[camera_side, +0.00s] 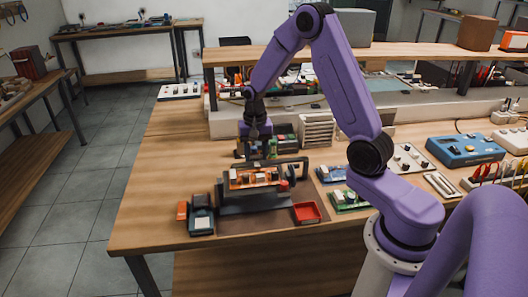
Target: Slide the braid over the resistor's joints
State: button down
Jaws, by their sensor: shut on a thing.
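My gripper (257,152) is low over the bench, just behind and above an orange circuit board (250,180). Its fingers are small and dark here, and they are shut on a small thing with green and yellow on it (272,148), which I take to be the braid. The board sits raised in a dark holder (248,202) with a black frame at its right. Light and dark parts show on the board. The resistor and its joints are too small to make out. I cannot tell whether the braid touches the board.
A red tray (306,213) stands right of the holder, and a small dark box with a pale top (202,220) stands left. Green and blue boards (349,201) lie further right, near a blue instrument (465,150). A pale slotted rack (317,130) stands behind. The bench's left is clear.

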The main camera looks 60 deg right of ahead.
aim_at(256, 156)
jog(key=c, duration=0.5)
grip_release()
notch_tip(256, 156, up, 18)
jog(key=shift+f, duration=0.25)
dwell(0.3)
jog(key=s+a+f+n, duration=0.2)
jog(key=s+a+n, duration=0.95)
jog(key=a, duration=0.25)
jog(key=s+f+n, duration=0.1)
jog(key=s+n, duration=0.2)
jog(key=s, duration=0.3)
jog(key=s+a+f+n, duration=0.1)
jog(key=s+n, duration=0.2)
jog(key=s, duration=0.3)
jog(key=s+f+n, duration=0.2)
jog(key=s+n, duration=0.2)
jog(key=s, duration=0.2)
jog(key=shift+s+a, duration=0.35)
jog(key=shift+a, duration=0.05)
